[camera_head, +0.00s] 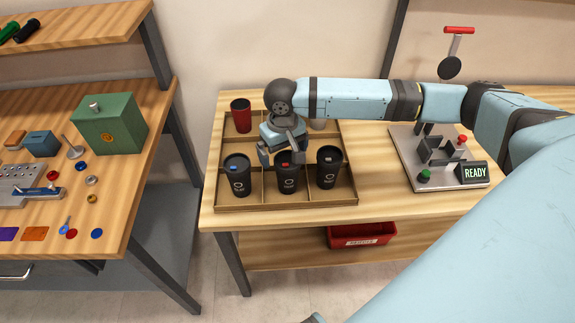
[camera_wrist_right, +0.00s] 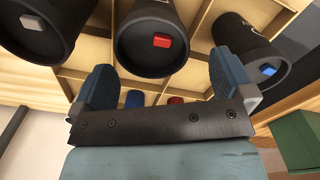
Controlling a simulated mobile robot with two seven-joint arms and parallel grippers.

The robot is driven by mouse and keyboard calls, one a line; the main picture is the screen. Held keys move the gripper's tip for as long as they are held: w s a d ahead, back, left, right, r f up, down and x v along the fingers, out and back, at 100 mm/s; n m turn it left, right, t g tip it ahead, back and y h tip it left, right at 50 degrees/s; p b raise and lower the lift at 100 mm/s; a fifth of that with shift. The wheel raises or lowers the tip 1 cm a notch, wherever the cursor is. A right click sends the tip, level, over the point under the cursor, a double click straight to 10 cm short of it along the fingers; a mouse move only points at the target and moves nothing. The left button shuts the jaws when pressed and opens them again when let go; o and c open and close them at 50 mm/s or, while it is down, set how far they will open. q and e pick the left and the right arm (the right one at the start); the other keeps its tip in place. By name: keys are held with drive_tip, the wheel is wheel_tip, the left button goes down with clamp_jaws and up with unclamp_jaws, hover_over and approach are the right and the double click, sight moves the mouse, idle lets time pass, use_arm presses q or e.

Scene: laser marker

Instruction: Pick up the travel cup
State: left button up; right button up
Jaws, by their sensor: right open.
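Three black travel cups stand in the front row of a wooden divided tray (camera_head: 300,203): one with a blue lid button (camera_head: 239,183), one with a red button (camera_head: 287,180), and one with a pale button (camera_head: 327,172). My right gripper (camera_head: 283,155) is open, just behind and above the red-button cup. In the right wrist view, its fingers (camera_wrist_right: 162,65) lie to either side of the near edge of the red-button cup (camera_wrist_right: 150,58), with gaps visible. The pale-button cup (camera_wrist_right: 35,35) and blue-button cup (camera_wrist_right: 250,50) flank it. My left gripper is not visible.
A red cup (camera_head: 241,117) stands in the tray's back-left compartment. My right arm hides much of the back row. A marking fixture (camera_head: 440,155) with a "READY" display (camera_head: 474,172) is to the right. A red bin (camera_head: 362,236) is below. A separate cluttered bench (camera_head: 100,180) stands left.

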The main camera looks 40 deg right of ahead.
sight(286, 160)
drive_tip(key=f, duration=0.4)
drive_tip(key=shift+s+d+f, duration=0.25)
drive_tip(key=shift+f, duration=0.05)
drive_tip(key=shift+c, duration=0.2)
drive_tip(key=shift+r, duration=0.1)
drive_tip(key=c, duration=0.6)
drive_tip(key=shift+c, duration=0.2)
